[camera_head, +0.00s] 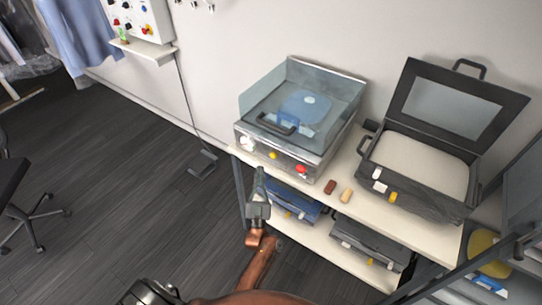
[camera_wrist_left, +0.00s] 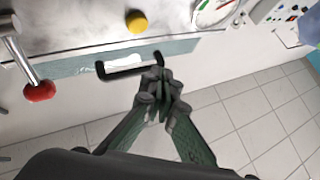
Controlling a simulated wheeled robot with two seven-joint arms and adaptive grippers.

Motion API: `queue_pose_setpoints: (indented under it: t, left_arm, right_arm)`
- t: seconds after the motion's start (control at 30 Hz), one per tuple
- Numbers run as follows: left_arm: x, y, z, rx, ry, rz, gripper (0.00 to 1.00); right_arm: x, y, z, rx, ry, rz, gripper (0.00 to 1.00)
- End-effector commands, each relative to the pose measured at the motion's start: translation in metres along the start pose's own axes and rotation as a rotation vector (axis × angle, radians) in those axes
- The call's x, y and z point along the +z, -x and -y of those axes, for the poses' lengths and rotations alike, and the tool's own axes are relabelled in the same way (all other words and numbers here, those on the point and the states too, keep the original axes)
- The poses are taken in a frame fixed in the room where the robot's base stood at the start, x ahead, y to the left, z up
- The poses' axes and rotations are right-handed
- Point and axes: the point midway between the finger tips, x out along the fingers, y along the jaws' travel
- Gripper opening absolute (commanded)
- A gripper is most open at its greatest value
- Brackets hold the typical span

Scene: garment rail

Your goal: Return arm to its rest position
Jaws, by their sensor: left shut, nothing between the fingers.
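My left gripper (camera_head: 260,183) is in front of the left front edge of the bench, below the clear-lidded machine (camera_head: 273,153). Its fingers are together with nothing between them. In the left wrist view the shut fingertips (camera_wrist_left: 160,82) overlap the right end of a black handle (camera_wrist_left: 128,66); I cannot tell whether they touch it. The copper-coloured left arm (camera_head: 258,262) reaches up from the bottom of the head view. The right gripper does not show.
An open black case (camera_head: 415,205) stands on the bench, right of the machine. Small brown (camera_head: 330,187) and tan (camera_head: 346,195) blocks lie between them. Closed cases (camera_head: 368,240) sit on the lower shelf. A pedal (camera_head: 203,164) lies on the floor; open floor is left.

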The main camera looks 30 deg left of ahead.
Motion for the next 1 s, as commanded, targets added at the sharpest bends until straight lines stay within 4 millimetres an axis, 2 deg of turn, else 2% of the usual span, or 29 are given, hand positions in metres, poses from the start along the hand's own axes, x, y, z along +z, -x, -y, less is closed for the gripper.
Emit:
queue_pose_setpoints:
  t: [0.77,0.87,0.97,1.0]
  left_arm:
    - [0.002,0.001,-0.001,0.003,0.0,0.005,0.0]
    - [0.017,0.011,-0.005,0.033,-0.001,0.046,0.0]
    - [0.053,0.037,-0.016,0.102,-0.007,0.143,0.0]
    - [0.071,0.053,-0.021,0.139,-0.01,0.198,0.0]
  right_arm:
    - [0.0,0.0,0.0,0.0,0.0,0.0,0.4]
    - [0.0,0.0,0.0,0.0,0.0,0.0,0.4]
    - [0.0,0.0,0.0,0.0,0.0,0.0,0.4]
    - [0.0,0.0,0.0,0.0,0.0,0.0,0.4]
